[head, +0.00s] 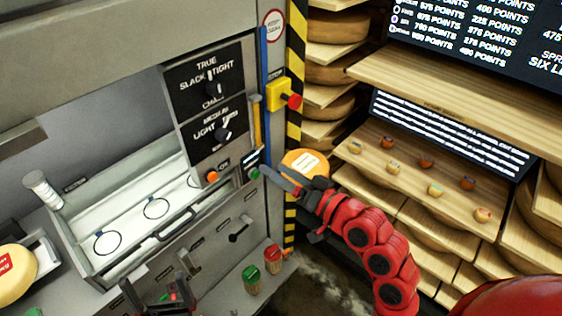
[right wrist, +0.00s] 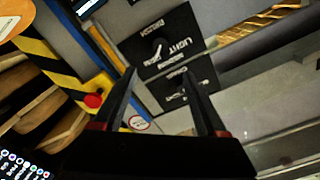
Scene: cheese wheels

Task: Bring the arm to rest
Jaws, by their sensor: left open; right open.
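My right arm (head: 375,245), red and segmented, reaches up from the bottom right in the head view. Its gripper (head: 280,183) is in front of the grey machine's right edge, near the orange cheese wheel. In the right wrist view the two dark fingers (right wrist: 165,88) stand apart with nothing between them. The machine's dial panel shows beyond them. My left gripper (head: 158,290) is at the bottom left of the head view, in front of the machine's lower front. Its dark fingers are apart and appear empty. Most of the left arm is out of view.
The grey machine has a dial panel (head: 209,98), a white tray with circles (head: 130,262) and a red stop button (head: 293,101). An orange cheese wheel (head: 305,162) is behind my right gripper. Wooden shelves (head: 400,180) with cheese stand at right. A pale cheese (head: 17,272) is far left.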

